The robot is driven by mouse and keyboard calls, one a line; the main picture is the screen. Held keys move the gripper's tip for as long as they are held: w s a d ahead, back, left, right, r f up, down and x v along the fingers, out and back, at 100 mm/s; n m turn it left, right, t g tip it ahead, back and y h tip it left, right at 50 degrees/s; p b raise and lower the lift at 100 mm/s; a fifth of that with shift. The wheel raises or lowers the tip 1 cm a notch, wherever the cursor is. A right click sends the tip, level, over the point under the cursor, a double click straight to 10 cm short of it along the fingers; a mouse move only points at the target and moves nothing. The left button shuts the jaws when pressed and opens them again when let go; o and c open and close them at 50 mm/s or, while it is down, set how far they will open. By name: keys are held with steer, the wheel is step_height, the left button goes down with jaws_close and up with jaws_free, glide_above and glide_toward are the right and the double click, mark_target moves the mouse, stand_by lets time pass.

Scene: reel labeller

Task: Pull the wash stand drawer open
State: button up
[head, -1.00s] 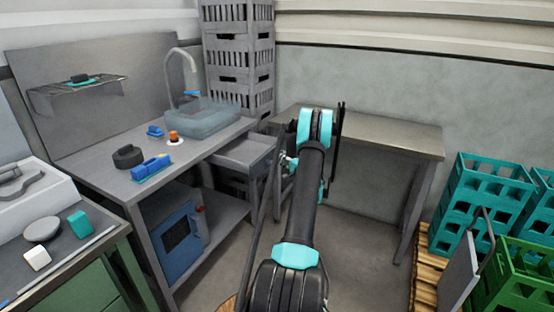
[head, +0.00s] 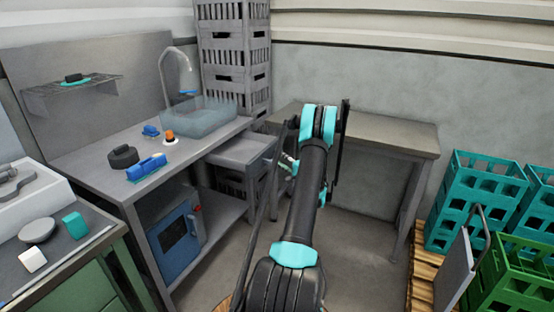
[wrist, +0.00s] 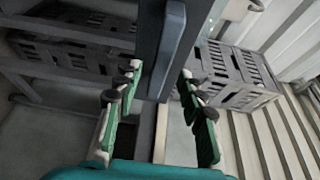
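The grey wash stand (head: 92,172) is at the left in the head view, with a clear basin and tap on top. Its drawer (head: 240,151) stands out from under the right end of the top, with its inside showing. My gripper (head: 289,160) is just right of the drawer front, partly hidden by my arm. In the wrist view the drawer front shows as a dark panel with a grey bar handle (wrist: 173,45). My gripper (wrist: 160,100) is open there, its green fingers apart either side of the handle's lower end. No finger clearly touches the handle.
A grey table (head: 375,132) stands behind my arm. Grey stacked crates (head: 232,60) rise behind the basin. Teal crates (head: 475,200) and a green crate (head: 515,275) stand at the right. A blue cabinet (head: 175,240) sits under the wash stand. The floor between is clear.

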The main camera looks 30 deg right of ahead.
steer(key=v, duration=0.7)
steer(key=shift+s, duration=0.4)
steer(key=shift+d, duration=0.1)
steer(key=s+a+r+n+g+y, duration=0.1)
steer(key=s+a+r+n+g, duration=0.15)
steer(key=a, duration=0.75)
steer(key=s+a+r+n+g, duration=0.1)
steer(key=a+r+n+g, duration=0.2)
steer(key=a, duration=0.6)
steer(key=s+a+r+n+g+y, duration=0.1)
steer(key=s+a+r+n+g, duration=0.15)
steer(key=a, duration=0.75)
steer(key=s+a+n+g+h, duration=0.1)
steer(key=s+a+n+g, duration=0.1)
steer(key=s+a, duration=0.4)
steer(key=s+a+f+n+g+h, duration=0.1)
steer(key=s+a+n+h, duration=0.1)
steer(key=s, duration=1)
steer(key=s+a+f+n+g+h, duration=0.1)
steer(key=s+a+n+g+h, duration=0.1)
steer(key=s, duration=1)
steer(key=shift+a+f+n+h, duration=0.3)
steer(key=shift+n+h, duration=0.2)
steer(key=shift+n, duration=0.2)
